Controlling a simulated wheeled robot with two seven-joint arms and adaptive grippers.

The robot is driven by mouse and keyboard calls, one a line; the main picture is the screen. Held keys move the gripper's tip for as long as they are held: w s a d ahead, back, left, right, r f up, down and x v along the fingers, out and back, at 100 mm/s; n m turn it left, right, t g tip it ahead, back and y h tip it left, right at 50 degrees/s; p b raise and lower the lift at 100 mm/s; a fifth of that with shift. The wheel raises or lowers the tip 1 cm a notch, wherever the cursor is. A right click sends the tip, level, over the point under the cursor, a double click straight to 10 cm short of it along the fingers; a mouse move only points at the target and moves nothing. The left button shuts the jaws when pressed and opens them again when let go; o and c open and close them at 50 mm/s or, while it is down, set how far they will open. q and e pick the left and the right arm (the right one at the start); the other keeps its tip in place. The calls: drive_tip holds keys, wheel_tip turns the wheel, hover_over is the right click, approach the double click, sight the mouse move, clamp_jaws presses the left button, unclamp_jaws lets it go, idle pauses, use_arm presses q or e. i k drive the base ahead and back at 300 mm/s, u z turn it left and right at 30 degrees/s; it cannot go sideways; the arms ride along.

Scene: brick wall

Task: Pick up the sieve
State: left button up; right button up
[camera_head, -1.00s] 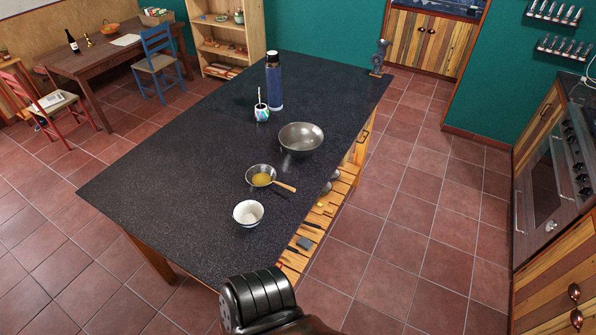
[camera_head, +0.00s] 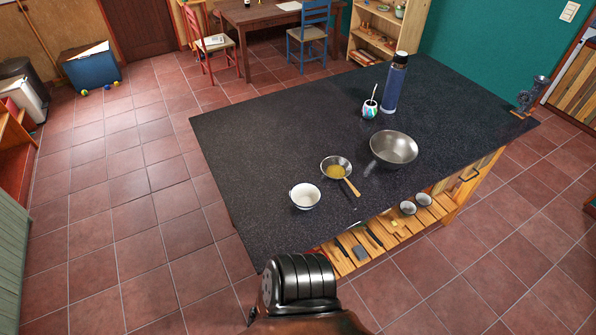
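The sieve (camera_head: 336,168) lies on the dark countertop of the island (camera_head: 265,165). It has a round metal rim, a yellowish inside and a light wooden handle (camera_head: 352,187) that points toward the lower right, near the counter's front edge. A white bowl (camera_head: 305,196) stands to its lower left, and a larger metal bowl (camera_head: 393,149) stands to its upper right. Neither touches it. Neither gripper shows; a dark ribbed part of mine is at the bottom middle, below the counter edge.
A blue bottle (camera_head: 395,84) and a patterned cup with a straw (camera_head: 370,108) stand farther back. A grinder (camera_head: 530,97) is at the far right corner. A shelf below the counter (camera_head: 435,210) holds cups and utensils. The counter's left part and the tiled floor (camera_head: 140,215) are clear.

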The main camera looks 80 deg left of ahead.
sight(336, 168)
drive_tip(key=u, duration=1)
drive_tip(key=i, duration=2.85)
drive_tip(key=u, duration=2.25)
